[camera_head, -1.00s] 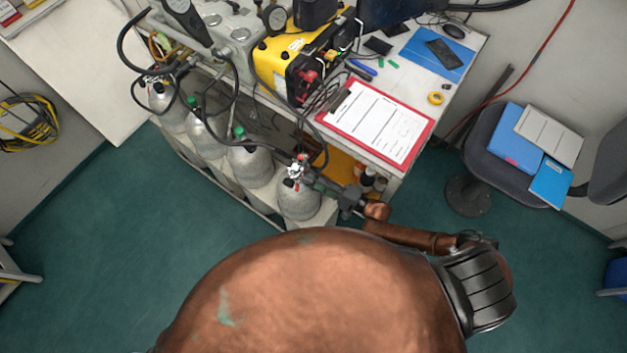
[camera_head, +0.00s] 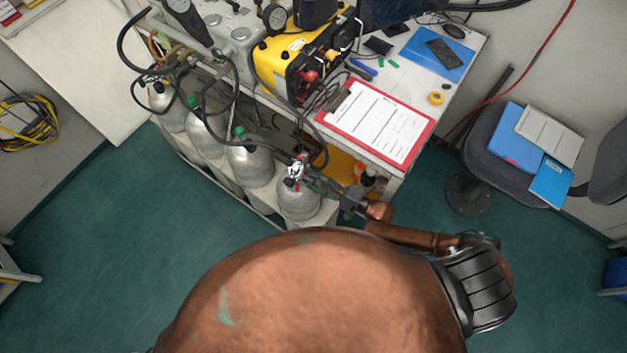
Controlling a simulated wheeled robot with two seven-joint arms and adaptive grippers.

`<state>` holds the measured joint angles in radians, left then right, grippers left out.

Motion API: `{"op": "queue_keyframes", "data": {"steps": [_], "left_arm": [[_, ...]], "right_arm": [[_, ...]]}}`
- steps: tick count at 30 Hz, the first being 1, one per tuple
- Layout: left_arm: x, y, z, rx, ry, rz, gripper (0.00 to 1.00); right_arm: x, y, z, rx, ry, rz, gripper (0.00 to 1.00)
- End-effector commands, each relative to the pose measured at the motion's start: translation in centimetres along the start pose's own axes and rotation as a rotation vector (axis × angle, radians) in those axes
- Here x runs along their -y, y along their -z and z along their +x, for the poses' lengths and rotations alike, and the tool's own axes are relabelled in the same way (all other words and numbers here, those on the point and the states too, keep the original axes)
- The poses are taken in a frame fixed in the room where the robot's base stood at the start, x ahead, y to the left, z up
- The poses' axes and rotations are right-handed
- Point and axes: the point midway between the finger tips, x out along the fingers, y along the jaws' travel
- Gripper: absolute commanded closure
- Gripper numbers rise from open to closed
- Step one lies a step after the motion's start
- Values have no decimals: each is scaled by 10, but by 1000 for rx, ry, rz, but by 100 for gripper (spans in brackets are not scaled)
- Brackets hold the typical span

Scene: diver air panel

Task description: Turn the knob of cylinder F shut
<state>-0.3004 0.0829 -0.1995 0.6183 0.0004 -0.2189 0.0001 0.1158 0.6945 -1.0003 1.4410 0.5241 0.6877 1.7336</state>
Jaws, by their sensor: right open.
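Several grey cylinders stand in a row in a rack below the bench edge. The nearest cylinder (camera_head: 298,203) has a metal valve (camera_head: 296,171) with red and dark parts on top and a hose on it. I cannot read any letters, so I cannot tell which one is cylinder F. My right gripper (camera_head: 312,183) reaches in from the right at this nearest valve, with its fingers open. The fingertips are small and partly merge with the valve, so I cannot tell whether they touch the knob. My left gripper is not in view.
Two cylinders with green tops (camera_head: 239,132) stand further left, with black hoses looping over them. A red clipboard (camera_head: 427,142) lies on the bench above my right forearm. A chair (camera_head: 490,135) with folders stands at right. The green floor (camera_head: 90,230) at left is clear.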

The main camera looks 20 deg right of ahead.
Motion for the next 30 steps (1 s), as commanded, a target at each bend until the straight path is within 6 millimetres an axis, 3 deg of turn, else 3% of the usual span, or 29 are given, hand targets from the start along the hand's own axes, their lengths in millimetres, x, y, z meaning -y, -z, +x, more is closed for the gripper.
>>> {"op": "queue_keyframes", "data": {"steps": [15,21,30], "left_arm": [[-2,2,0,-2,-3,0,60],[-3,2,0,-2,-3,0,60],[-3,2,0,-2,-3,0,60]], "right_arm": [[-1,0,-96,0,-2,0,53],[0,0,-111,1,0,0,53],[0,-1,-112,1,0,1,53]]}}
